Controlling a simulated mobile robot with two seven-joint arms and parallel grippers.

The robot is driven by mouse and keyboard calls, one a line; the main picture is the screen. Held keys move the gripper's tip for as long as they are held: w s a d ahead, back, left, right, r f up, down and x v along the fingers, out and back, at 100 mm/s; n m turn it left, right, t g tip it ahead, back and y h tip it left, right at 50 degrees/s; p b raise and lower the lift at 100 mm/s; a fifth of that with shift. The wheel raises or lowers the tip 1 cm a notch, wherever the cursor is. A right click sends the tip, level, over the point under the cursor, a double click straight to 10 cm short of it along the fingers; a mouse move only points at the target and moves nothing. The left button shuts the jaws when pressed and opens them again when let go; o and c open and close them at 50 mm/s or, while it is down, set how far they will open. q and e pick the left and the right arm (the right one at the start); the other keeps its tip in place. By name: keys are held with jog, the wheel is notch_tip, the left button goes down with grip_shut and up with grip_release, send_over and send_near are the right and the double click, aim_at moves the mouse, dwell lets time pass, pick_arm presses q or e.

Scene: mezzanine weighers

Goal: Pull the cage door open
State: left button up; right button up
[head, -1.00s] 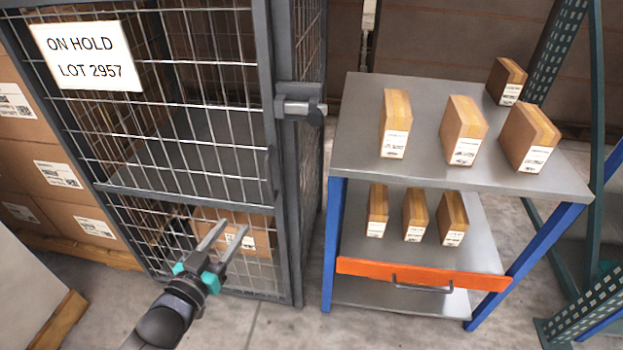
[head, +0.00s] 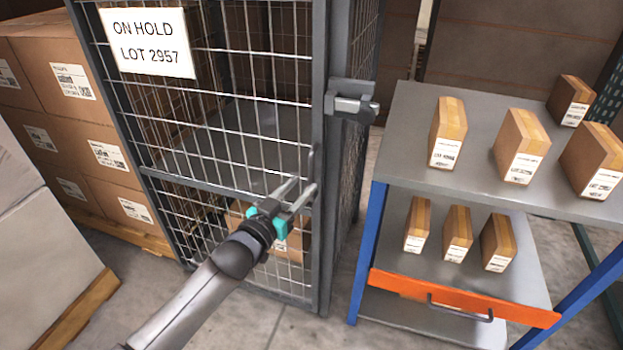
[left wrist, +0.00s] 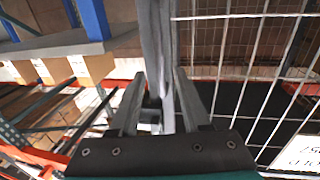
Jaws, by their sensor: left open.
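The cage door (head: 318,100) is a grey frame with wire mesh and appears shut against its post. A white "ON HOLD LOT 2957" sign (head: 148,42) hangs on it. A grey latch (head: 350,101) sits at its right edge. A slim upright handle (head: 311,165) is on the door's right stile, partly hidden by my gripper. My left gripper (head: 304,186) is open in front of the handle. In the left wrist view, my left gripper's fingers (left wrist: 159,76) stand either side of the grey door stile (left wrist: 156,40); I cannot tell whether they touch anything. My right gripper is not in view.
A steel cart (head: 405,130) with blue legs, an orange front bar (head: 455,298) and several small cartons stands close right of the cage. Stacked boxes (head: 50,80) are at the left. Concrete floor (head: 225,325) is clear in front of the cage.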

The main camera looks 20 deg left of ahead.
aim_at(310, 177)
pick_arm(q)
jog(key=b+x, duration=0.1)
jog(key=x, duration=0.2)
jog(key=shift+b+x, duration=0.5)
jog(key=shift+x, duration=0.85)
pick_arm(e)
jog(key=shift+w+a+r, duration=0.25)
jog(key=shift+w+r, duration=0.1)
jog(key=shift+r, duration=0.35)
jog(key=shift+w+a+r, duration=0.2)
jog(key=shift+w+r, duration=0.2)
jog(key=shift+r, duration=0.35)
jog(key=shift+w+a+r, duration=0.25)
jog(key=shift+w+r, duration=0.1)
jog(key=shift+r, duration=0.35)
pick_arm(q)
jog(key=shift+c, duration=0.4)
grip_shut()
